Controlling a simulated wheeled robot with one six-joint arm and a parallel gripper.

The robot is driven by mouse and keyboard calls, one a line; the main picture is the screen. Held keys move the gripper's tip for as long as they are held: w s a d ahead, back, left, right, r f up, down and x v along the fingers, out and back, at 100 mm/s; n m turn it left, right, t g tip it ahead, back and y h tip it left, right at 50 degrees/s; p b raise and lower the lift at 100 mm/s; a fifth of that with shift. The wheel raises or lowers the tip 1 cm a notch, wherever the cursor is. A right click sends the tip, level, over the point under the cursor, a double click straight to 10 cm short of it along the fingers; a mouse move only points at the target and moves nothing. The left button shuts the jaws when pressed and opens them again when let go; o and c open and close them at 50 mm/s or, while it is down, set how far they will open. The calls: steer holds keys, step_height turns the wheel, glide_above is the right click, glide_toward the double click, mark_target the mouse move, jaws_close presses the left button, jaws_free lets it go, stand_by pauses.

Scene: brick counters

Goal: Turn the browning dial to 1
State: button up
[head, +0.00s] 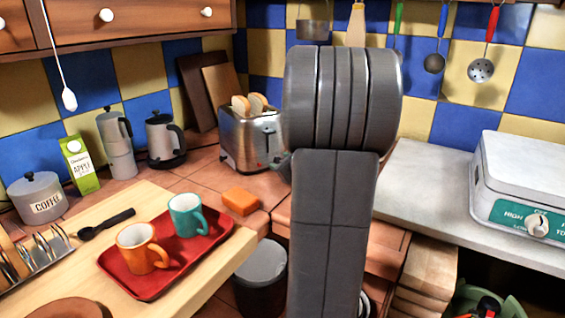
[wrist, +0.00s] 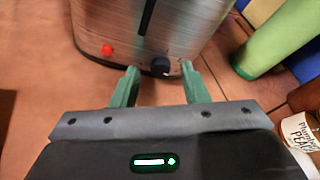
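The silver toaster (head: 250,137) stands on the tiled counter in the head view, with slices of bread in its top. In the wrist view the toaster (wrist: 128,28) fills the upper middle. Its front shows a dark browning dial (wrist: 160,66), a dark vertical slot above the dial and a red button (wrist: 107,50) to the left. Any numbers on the dial are too small to read. My gripper (wrist: 160,76) is open, its two green fingers apart, with the dial between and just beyond the tips. In the head view my arm hides the gripper.
In the wrist view a green cylindrical thing (wrist: 275,45) and a labelled jar (wrist: 302,128) stand to the right. In the head view an orange sponge (head: 240,201) and a red tray (head: 170,257) with two mugs are in front of the toaster. A kettle (head: 163,140) stands to its left.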

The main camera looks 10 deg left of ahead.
jaws_close()
steer(key=n+b, duration=0.1)
steer(key=b, duration=0.2)
steer(key=shift+a+f+t+h, duration=0.1)
steer(key=shift+f+t+h, duration=0.2)
steer(key=shift+s+r+n+t+b, duration=0.1)
steer(key=shift+r+n+t+b, duration=0.15)
steer(key=shift+n+b, duration=0.4)
steer(key=shift+o, duration=0.6)
jaws_free()
steer(key=p+v, duration=0.2)
steer(key=v, duration=1.1)
steer(key=shift+s+r, duration=0.15)
steer(key=shift+s, duration=0.25)
